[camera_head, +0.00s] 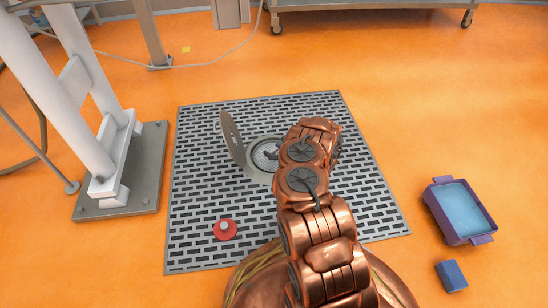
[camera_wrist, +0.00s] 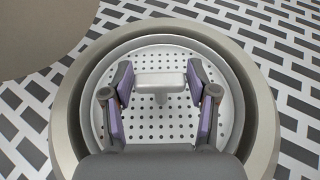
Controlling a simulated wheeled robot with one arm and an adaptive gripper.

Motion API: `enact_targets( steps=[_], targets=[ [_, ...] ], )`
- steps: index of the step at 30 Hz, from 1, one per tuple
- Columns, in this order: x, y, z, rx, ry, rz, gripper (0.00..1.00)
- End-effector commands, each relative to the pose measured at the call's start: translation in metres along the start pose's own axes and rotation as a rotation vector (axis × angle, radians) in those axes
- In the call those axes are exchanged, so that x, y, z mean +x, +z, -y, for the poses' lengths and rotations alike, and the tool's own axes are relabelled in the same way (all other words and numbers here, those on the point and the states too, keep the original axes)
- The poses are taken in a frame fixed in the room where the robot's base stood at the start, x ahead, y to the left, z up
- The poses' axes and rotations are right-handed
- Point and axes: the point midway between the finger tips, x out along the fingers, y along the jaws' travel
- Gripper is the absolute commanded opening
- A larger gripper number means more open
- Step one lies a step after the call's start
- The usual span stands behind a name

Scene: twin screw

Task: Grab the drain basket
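The drain basket (camera_wrist: 160,125) is a round, grey, perforated strainer with a T-shaped handle (camera_wrist: 160,79) across its middle. It sits inside the round drain opening in the patterned floor grate, and in the head view the basket (camera_head: 259,157) is partly hidden by my arm. My gripper (camera_wrist: 161,78) is over the basket, with its two purple-padded fingers apart, one on each side of the handle bar. Small gaps seem to separate the pads from the bar ends; I cannot tell whether they touch. The drain cover (camera_head: 232,138) stands tilted up left of the opening.
A red round object (camera_head: 225,230) lies on the floor grate (camera_head: 195,252). A purple tray (camera_head: 435,212) with blue contents and a blue block (camera_head: 451,275) lie to the right. A white frame stand (camera_head: 109,185) stands at left.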

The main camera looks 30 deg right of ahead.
Motion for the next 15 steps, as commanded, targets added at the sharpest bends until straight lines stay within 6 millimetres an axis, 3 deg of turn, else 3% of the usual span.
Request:
enact_targets(
  steps=[2,13,15],
  targets=[
    [0.0,0.0,0.0,0.0,0.0,0.0,0.47],
    [0.0,-0.0003,-0.0002,0.0,0.0,0.0,0.08],
    [0.0,-0.0001,-0.0002,0.0,0.0,0.0,0.06]
  ],
)
